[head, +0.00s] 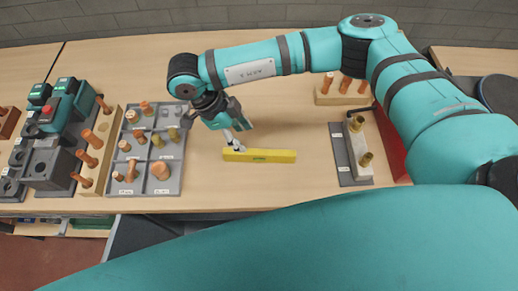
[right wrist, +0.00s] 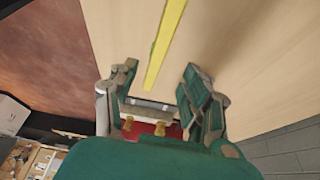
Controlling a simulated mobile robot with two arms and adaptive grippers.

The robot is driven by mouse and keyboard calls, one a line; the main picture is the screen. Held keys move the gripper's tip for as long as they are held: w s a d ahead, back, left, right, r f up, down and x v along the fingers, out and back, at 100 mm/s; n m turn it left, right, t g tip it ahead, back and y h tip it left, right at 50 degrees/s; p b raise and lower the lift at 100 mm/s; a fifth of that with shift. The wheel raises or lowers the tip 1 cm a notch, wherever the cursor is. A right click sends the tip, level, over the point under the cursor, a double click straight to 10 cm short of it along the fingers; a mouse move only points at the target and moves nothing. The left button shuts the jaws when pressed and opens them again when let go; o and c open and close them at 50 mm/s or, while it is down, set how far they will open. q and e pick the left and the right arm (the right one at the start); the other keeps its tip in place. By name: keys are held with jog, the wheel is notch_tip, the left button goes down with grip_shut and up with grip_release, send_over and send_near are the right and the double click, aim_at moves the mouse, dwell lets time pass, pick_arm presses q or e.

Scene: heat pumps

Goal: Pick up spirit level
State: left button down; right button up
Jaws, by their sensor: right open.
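The spirit level (head: 268,156) is a long yellow bar lying flat on the wooden table, right of the grey sorting tray. My right gripper (head: 234,141) points down over the left part of the level. In the right wrist view, the level (right wrist: 168,35) runs as a yellow strip from the top edge to between the two spread fingers of the right gripper (right wrist: 160,72). The right gripper is open, and nothing is held. I cannot tell whether a fingertip touches the level. My left gripper is not in view.
A grey tray (head: 148,189) with copper fittings lies left of the level. A wooden peg block (head: 330,99) stands behind. A dark plate (head: 343,158) with a pale block and brass fittings lies to the right. The table just right of the level is clear.

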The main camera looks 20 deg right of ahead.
aim_at(258, 152)
jog(key=p+x, duration=0.1)
jog(key=x, duration=0.3)
jog(key=shift+d+f+p, duration=0.2)
jog(key=shift+f+p, duration=0.1)
jog(key=shift+p+x, duration=0.6)
jog(key=shift+x, duration=0.2)
jog(key=x, duration=0.1)
jog(key=p+x, duration=0.2)
jog(key=shift+s+d+f, duration=0.15)
jog(key=shift+s+d, duration=0.15)
jog(key=shift+d, duration=0.05)
jog(key=shift+d+f, duration=0.15)
jog(key=shift+f, duration=0.35)
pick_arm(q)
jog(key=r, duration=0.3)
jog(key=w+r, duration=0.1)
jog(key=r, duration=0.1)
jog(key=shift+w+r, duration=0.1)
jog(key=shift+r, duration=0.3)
pick_arm(e)
grip_shut()
